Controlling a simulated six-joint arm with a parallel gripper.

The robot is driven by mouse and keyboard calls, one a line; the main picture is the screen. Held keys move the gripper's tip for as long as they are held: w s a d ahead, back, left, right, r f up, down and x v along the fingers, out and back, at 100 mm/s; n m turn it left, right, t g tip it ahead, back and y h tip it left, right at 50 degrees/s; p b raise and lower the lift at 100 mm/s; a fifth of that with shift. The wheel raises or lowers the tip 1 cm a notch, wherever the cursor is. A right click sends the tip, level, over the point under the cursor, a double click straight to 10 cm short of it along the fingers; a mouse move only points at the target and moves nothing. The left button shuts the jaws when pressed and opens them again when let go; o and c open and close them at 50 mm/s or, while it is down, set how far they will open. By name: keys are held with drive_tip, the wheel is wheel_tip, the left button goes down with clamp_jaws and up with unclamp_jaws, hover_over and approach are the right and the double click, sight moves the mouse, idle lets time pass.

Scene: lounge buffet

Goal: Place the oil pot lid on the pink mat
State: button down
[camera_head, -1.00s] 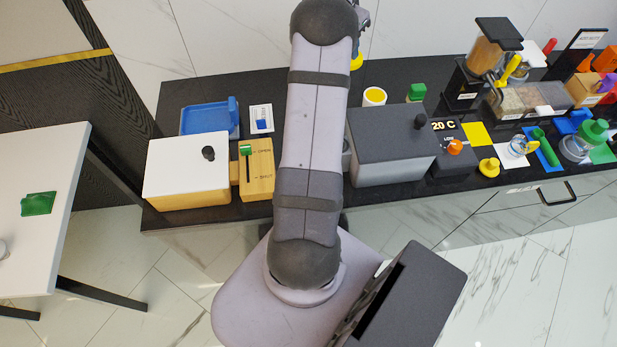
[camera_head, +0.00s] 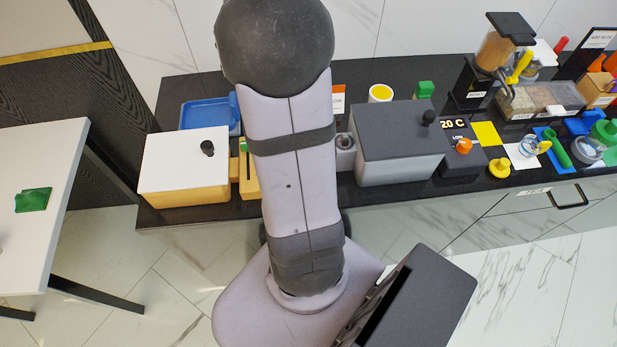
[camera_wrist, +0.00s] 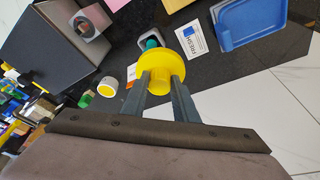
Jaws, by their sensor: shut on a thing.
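In the wrist view my gripper (camera_wrist: 160,82) is shut on a yellow round lid (camera_wrist: 150,62), with its knob between the two fingers. I take this to be the oil pot lid. It is held above the black counter. A pink patch (camera_wrist: 117,3), likely the pink mat, shows at the top edge of the wrist view, cut off by the frame. The lid is apart from it. A white pot with a yellow top (camera_head: 380,93) stands behind the grey box; it also shows in the wrist view (camera_wrist: 106,88). My arm hides the gripper and lid in the head view.
A dark grey box (camera_head: 398,140) stands right of my arm. A white-topped box (camera_head: 185,165) and a blue tray (camera_head: 208,113) are at left. In the wrist view a teal knob (camera_wrist: 151,44) and a white card (camera_wrist: 190,38) lie close to the lid.

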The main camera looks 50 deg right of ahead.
drive_tip(key=s+a+f+m+g+y, duration=0.1)
drive_tip(key=s+a+f+m, duration=0.3)
drive_tip(key=s+m, duration=0.2)
drive_tip(key=s+a+f+m+g, duration=0.2)
drive_tip(key=s+a+f+m, duration=0.2)
drive_tip(key=s+m, duration=0.3)
drive_tip(key=shift+s+a+f+m+y, duration=0.2)
drive_tip(key=shift+s+a+m+y, duration=0.1)
drive_tip(key=shift+s+a+y, duration=0.1)
drive_tip(key=shift+f, duration=0.15)
drive_tip(key=shift+f+p, duration=0.75)
drive_tip(key=shift+f, duration=4.15)
drive_tip(key=shift+f, duration=0.1)
drive_tip(key=c, duration=1.8)
unclamp_jaws()
drive_tip(key=o, duration=0.4)
